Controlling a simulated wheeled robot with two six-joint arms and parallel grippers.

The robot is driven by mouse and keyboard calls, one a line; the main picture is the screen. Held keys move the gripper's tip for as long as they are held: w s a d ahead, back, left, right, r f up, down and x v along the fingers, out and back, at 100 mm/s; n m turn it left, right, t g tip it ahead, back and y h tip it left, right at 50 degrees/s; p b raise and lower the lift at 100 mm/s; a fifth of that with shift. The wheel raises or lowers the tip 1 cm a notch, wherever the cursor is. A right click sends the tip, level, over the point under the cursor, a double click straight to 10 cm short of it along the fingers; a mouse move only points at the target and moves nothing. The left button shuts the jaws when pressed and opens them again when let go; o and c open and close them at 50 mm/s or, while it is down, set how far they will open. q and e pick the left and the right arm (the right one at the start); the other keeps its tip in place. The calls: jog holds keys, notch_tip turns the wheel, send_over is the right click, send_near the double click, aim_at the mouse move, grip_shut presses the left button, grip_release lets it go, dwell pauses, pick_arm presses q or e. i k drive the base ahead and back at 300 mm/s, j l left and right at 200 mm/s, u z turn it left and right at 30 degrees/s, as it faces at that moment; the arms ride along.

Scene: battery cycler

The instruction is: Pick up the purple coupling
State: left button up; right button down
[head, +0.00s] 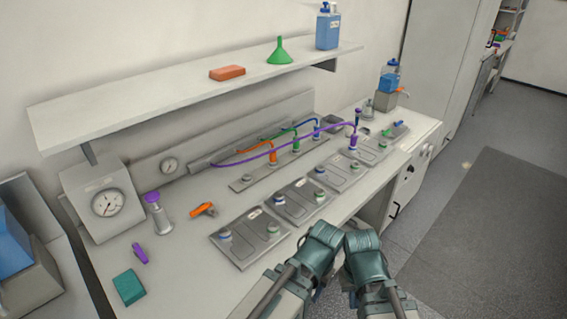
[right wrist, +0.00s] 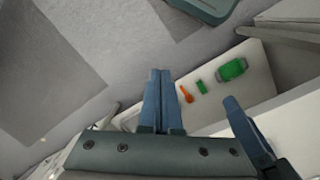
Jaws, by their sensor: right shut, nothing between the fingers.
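A small purple coupling (head: 140,253) lies on the left part of the bench, between a purple-topped cylinder (head: 154,205) and a teal block (head: 129,287). Another purple fitting (head: 353,141) stands upright on the right bench panel, at the end of a purple hose. My right gripper (right wrist: 162,72) is shut and empty, its fingers together in the right wrist view. In the head view it is low, in front of the bench edge, far to the right of the loose coupling. My left arm (head: 318,248) is beside it; its fingers are mostly hidden. The right wrist view shows no purple coupling.
An orange coupling (head: 203,209) lies near the metal panels (head: 250,238). A dial gauge (head: 106,202) stands at the back left. A wall shelf (head: 180,95) overhangs the bench. The right wrist view shows a pale surface with a green object (right wrist: 232,69). Open floor lies at right.

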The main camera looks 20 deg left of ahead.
aim_at(354, 137)
jog(key=i+u, duration=0.1)
jog(key=u, duration=0.45)
jog(key=i+l+u, duration=0.2)
jog(key=l+u, duration=0.15)
jog(key=i+l+u, duration=0.15)
jog(key=l+u, duration=0.2)
jog(key=i+l+u, duration=0.1)
jog(key=l, duration=0.35)
jog(key=i+l, duration=0.2)
jog(key=l, duration=0.25)
jog(key=i+l+u, duration=0.15)
jog(key=l, duration=0.3)
jog(key=i+l, duration=0.1)
jog(key=l, duration=0.4)
jog(key=i+l+u, duration=0.15)
jog(key=l, duration=0.3)
